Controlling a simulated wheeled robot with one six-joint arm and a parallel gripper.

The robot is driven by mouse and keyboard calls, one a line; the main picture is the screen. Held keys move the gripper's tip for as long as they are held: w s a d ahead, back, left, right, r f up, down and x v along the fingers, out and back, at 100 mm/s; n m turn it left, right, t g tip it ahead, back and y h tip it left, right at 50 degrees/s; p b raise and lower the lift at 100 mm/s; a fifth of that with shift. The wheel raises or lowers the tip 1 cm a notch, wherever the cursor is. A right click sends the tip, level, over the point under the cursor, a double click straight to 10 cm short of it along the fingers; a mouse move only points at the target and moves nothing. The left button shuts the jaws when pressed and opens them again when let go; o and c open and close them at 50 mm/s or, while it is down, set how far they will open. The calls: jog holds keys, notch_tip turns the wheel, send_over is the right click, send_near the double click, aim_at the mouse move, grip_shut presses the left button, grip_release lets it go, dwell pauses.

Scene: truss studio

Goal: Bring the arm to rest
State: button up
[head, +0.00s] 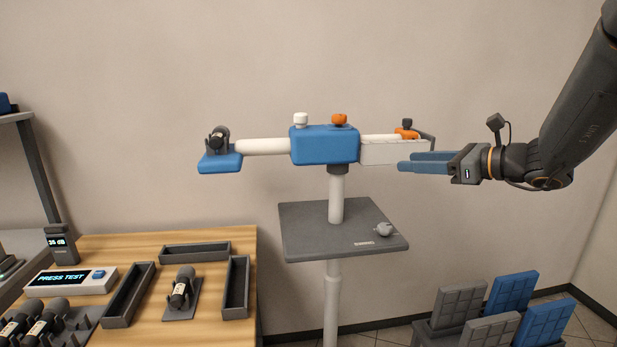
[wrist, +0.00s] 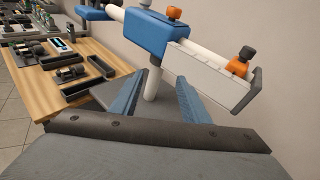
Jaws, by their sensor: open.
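My gripper (head: 402,162) reaches in from the right in the head view, its blue fingers pointing left. In the wrist view its two fingers (wrist: 152,97) are spread apart with nothing held between them. The fingertips are near the white right-hand section (head: 385,152) of the boom; I cannot tell whether they touch it. The boom's blue block (head: 325,146) sits on a white post (head: 336,200). It has a white knob (head: 300,119) and an orange knob (head: 340,119) on top. Another orange knob (wrist: 237,66) is at the boom's right end.
A grey square shelf (head: 320,235) is on the post below the boom. A wooden table (head: 210,335) with a PRESS TEST box (head: 70,282) and grey trays (head: 128,295) stands at left. Grey and blue panels (head: 512,292) stand low at right. The space above the boom is clear.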

jog(key=s+a+f+n+g+h, duration=0.2)
jog(key=s+a+f+n+g, duration=0.35)
jog(key=s+f, duration=0.35)
jog(key=s+a+f+n+g+h, duration=0.2)
jog(key=s+a+f+n+g, duration=0.3)
jog(key=s+f, duration=0.3)
jog(key=s+d+f+n+h, duration=0.2)
jog(key=s+f+n+h, duration=0.1)
jog(key=s+n, duration=0.2)
jog(key=s+d+f+n+h, duration=0.2)
jog(key=s+n, duration=0.4)
jog(key=n, duration=0.4)
notch_tip(320, 180, down, 2)
jog(key=shift+d+f+h, duration=0.1)
jog(key=shift+d+h, duration=0.2)
jog(key=shift+h, duration=0.5)
